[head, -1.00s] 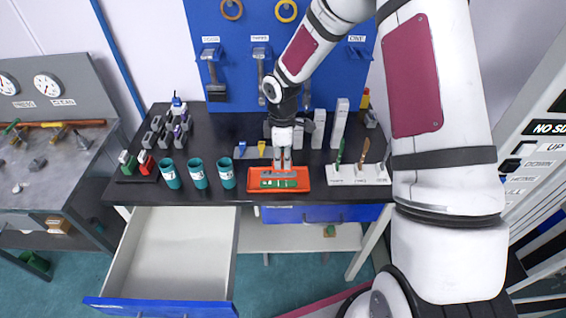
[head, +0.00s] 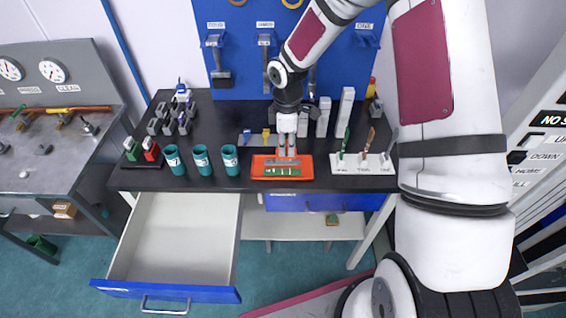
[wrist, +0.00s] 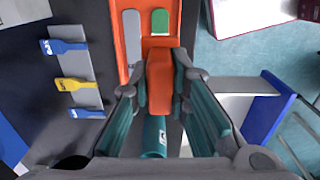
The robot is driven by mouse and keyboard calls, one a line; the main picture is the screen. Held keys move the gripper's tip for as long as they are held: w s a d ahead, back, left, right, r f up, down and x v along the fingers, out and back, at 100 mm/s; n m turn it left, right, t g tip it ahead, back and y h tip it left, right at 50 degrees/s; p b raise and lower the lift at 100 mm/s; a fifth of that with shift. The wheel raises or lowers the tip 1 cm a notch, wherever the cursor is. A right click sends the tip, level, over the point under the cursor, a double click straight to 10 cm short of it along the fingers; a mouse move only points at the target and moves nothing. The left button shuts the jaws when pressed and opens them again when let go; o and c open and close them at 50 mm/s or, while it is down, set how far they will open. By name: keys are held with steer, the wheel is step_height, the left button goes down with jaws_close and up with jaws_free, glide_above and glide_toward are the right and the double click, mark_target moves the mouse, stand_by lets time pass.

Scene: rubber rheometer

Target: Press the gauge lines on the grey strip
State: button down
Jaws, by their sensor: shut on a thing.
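The orange tray (head: 256,174) lies near the front edge of the black bench and also shows in the wrist view (wrist: 123,65). The grey strip (wrist: 133,36) lies in it beside the green strip (wrist: 160,21). White marks show on the green strip in the head view (head: 276,172). No lines can be made out on the grey strip. My gripper (head: 287,156) is over the tray's back part, pointing down. In the wrist view its fingers (wrist: 161,92) are shut on an orange block (wrist: 160,78). The block's lower end and any contact with a strip are hidden.
A grey rack (wrist: 80,68) with blue and yellow tools lies beside the tray. Teal cups (head: 202,160) stand left of it, and a white holder (head: 350,165) with upright tools stands right. An open drawer (head: 178,240) juts out below the bench.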

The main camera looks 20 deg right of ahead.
steer(key=shift+r, duration=0.15)
step_height(320, 180, up, 12)
steer(key=p, duration=0.2)
stand_by(1.0)
stand_by(0.5)
steer(key=b, duration=0.1)
glide_above(286, 162)
step_height(286, 162, down, 12)
steer(key=shift+w+f, duration=0.1)
steer(key=shift+f, duration=0.1)
steer(key=shift+d+f+b, duration=0.1)
steer(key=shift+f+b, duration=0.8)
steer(key=shift+f, duration=2)
steer(key=shift+f, duration=0.55)
stand_by(0.3)
